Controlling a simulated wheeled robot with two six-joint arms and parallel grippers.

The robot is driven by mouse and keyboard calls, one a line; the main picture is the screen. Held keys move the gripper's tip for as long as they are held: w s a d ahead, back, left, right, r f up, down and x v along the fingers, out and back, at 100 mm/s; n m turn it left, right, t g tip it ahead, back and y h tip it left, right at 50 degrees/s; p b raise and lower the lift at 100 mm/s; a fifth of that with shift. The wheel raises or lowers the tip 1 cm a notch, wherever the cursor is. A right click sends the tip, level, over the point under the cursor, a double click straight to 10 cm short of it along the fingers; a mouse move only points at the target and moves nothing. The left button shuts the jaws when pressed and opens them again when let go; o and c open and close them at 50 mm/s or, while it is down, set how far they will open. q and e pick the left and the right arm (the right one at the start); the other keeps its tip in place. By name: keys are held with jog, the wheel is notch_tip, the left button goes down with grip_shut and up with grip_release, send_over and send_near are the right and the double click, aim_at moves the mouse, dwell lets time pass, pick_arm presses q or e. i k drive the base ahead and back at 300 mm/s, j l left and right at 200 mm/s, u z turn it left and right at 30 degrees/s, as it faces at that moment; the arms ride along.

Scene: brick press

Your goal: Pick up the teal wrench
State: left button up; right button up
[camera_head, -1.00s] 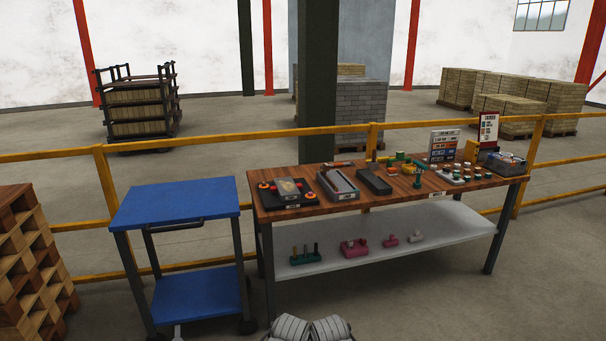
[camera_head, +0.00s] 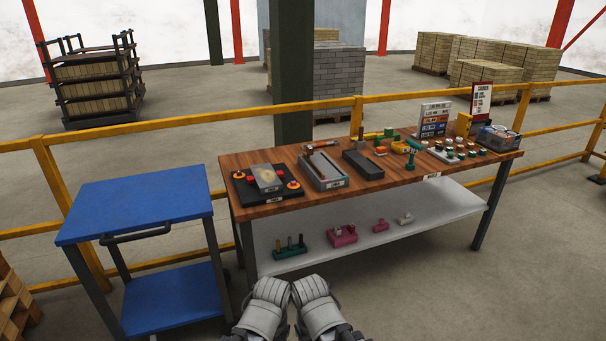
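A small teal T-shaped item (camera_head: 412,151) stands among other parts on the right half of the wooden bench top; it may be the teal wrench, but it is too small to be sure. Two pale grey rounded ends of my arms show at the bottom middle, left (camera_head: 265,306) and right (camera_head: 319,306), side by side and in front of the bench. They are well apart from the teal item. No finger gap shows, so I cannot tell whether the grippers are open or shut. Nothing is seen held in them.
The wooden bench (camera_head: 300,203) holds a black tray, grey press-like tools and small parts; its white lower shelf (camera_head: 350,254) holds teal and pink blocks. A blue cart (camera_head: 135,200) stands at left. A yellow rail (camera_head: 230,114) runs behind. The floor at right is open.

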aim_at(414, 148)
jog(key=i+j+z, duration=0.4)
jog(key=i+j, duration=0.2)
jog(key=i+j+z, duration=0.2)
jog(key=j, duration=0.3)
jog(key=i+j+z, duration=0.2)
jog(key=j, duration=0.25)
jog(key=i+j, duration=0.1)
jog(key=j, duration=0.3)
jog(key=i+j+z, duration=0.1)
jog(key=j, duration=0.3)
